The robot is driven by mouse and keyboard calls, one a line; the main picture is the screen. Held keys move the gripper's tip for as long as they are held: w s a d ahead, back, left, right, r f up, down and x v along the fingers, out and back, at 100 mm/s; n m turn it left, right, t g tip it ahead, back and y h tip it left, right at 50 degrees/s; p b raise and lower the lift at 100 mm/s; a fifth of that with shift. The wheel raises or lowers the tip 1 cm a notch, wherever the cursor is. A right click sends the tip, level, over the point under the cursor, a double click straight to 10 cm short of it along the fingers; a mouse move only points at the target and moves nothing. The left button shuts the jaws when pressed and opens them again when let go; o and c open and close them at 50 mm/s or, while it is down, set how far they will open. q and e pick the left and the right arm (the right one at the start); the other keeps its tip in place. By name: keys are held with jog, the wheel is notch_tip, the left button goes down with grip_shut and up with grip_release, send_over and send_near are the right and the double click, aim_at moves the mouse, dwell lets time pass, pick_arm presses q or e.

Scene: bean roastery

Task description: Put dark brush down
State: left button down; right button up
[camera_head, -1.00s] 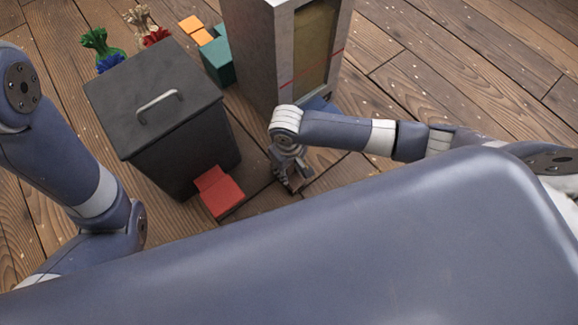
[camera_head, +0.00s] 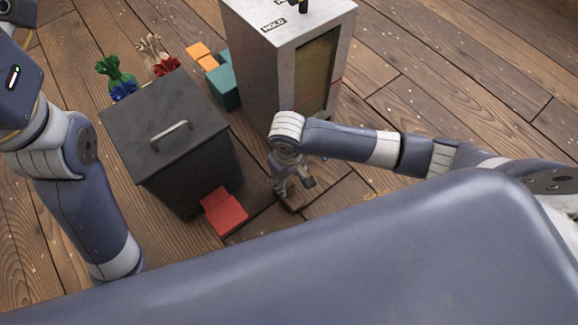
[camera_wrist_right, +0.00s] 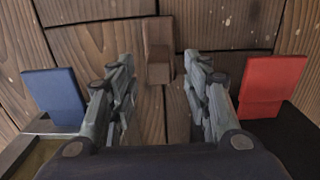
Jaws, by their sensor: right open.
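My right gripper (camera_head: 294,188) is low over the floor between the dark bin and the grey cabinet. In the right wrist view its two fingers (camera_wrist_right: 158,78) are apart with nothing between them. A brown block-like piece with an upright back (camera_wrist_right: 158,48) stands on the planks just past the fingertips. A brown piece also shows under the gripper in the head view (camera_head: 292,203). It may be the dark brush, but I cannot tell for sure. My left arm is at the left edge; its gripper is out of view.
A dark lidded bin (camera_head: 190,150) has a red two-panel piece (camera_head: 224,212) at its foot. A tall grey cabinet (camera_head: 270,70) stands behind my right gripper. A blue piece (camera_wrist_right: 52,95) shows in the wrist view. Tied bundles (camera_head: 115,75) and orange and teal blocks (camera_head: 222,85) stand behind.

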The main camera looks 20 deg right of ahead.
jog(key=shift+r+p, duration=0.8)
jog(key=shift+r, duration=1.1)
